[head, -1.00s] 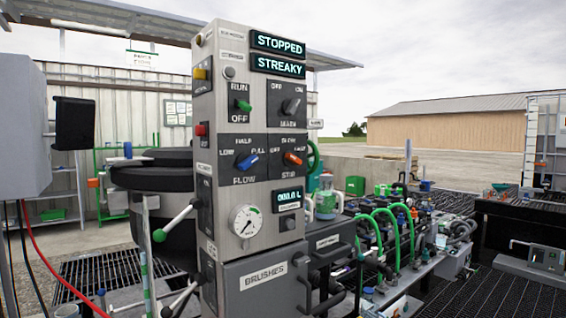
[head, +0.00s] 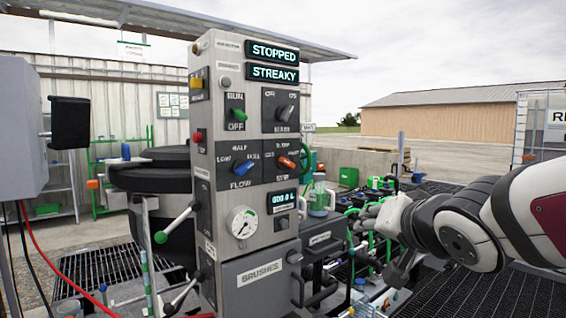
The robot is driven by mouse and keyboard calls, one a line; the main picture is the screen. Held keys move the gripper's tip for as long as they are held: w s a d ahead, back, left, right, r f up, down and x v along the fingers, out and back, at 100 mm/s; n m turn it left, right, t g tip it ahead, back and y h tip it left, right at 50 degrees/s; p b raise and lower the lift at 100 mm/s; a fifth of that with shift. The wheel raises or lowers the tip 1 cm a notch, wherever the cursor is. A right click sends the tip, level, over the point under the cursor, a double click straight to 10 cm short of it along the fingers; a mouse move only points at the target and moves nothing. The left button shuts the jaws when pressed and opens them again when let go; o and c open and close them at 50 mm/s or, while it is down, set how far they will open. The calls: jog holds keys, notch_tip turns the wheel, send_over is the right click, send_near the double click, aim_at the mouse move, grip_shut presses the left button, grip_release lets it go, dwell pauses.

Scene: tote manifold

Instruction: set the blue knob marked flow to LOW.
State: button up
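The blue knob (head: 243,166) marked FLOW is on a dark plate at the left of the grey control column, with LOW at its left, HALF above and the right-hand mark toward FULL. Its bar slants from lower left to upper right, the upper end toward the right-hand mark. My arm (head: 462,238) reaches in from the right, well apart from the knob. Its far end is at the right of the column, low against the cluttered pipes. I cannot make out the fingers or whether they are open.
An orange knob (head: 288,162) sits right of the blue one. Above are a green RUN/OFF knob (head: 238,115) and a black knob (head: 285,112). The displays read STOPPED (head: 273,52) and STREAKY (head: 273,73).

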jog(key=w+a+r+t+y+p, duration=0.1)
jog(key=w+a+r+y, duration=0.3)
jog(key=a, duration=0.4)
jog(key=g+y+p, duration=0.1)
jog(key=y, duration=0.5)
send_near(245, 171)
jog(key=shift+n, duration=0.4)
jog(key=p+x, duration=0.1)
jog(key=x, duration=0.8)
jog(key=shift+r, duration=0.1)
grip_shut()
